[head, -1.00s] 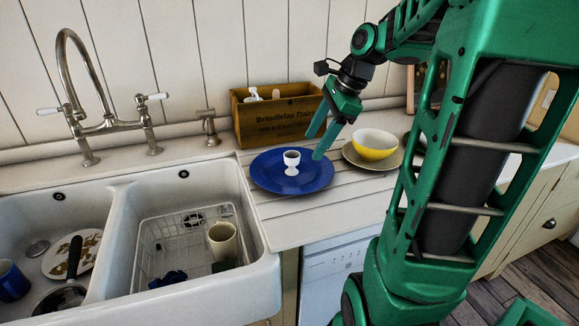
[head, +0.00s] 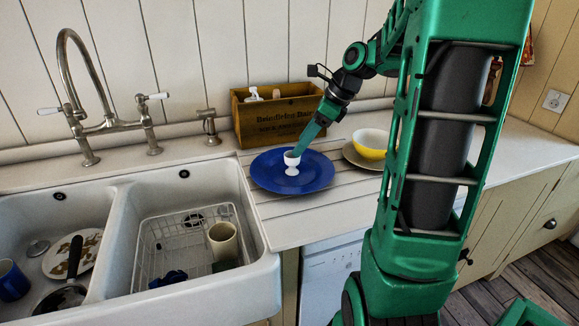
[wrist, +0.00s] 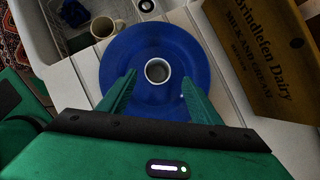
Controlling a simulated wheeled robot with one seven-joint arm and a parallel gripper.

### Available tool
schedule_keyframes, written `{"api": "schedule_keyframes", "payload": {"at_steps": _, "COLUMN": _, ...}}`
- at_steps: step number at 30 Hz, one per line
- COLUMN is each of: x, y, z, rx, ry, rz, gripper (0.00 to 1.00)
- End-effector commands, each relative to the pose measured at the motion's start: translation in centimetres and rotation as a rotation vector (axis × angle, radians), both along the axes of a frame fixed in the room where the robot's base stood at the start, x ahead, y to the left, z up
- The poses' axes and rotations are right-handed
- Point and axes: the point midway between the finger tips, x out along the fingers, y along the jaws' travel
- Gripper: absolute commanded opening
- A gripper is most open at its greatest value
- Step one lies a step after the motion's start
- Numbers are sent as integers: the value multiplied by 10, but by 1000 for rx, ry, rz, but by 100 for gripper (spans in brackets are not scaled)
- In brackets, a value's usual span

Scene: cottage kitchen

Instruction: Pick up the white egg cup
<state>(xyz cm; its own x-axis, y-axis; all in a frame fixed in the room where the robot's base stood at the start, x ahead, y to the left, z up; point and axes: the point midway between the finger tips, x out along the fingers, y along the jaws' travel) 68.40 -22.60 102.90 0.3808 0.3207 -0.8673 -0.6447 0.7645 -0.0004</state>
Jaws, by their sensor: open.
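The white egg cup (head: 292,162) stands upright on the blue plate (head: 320,177) on the worktop. In the wrist view the egg cup (wrist: 157,71) is seen from above, its round opening centred just ahead of my fingertips, on the blue plate (wrist: 157,40). My gripper (head: 299,150) is at the egg cup's upper right in the head view. In the wrist view my gripper (wrist: 157,85) is open, one green finger on each side of the cup's line. I cannot tell whether a finger touches the cup.
A wooden crate (head: 262,122) stands behind the plate. A yellow and white bowl (head: 371,143) on a tan plate (head: 355,157) is to the right, partly behind my arm. The sink (head: 120,215) at left holds a wire rack (head: 160,233) and a beige mug (head: 223,240).

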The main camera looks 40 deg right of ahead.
Motion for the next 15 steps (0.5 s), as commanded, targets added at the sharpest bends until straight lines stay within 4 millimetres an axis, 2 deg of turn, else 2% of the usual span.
{"api": "schedule_keyframes", "payload": {"at_steps": 9, "x": 13, "y": 17, "z": -36, "rx": 1, "ry": 2, "rz": 1, "gripper": 58}}
{"api": "schedule_keyframes", "payload": {"at_steps": 15, "x": 16, "y": 19, "z": -42, "rx": 0, "ry": 2, "rz": 2, "gripper": 58}}
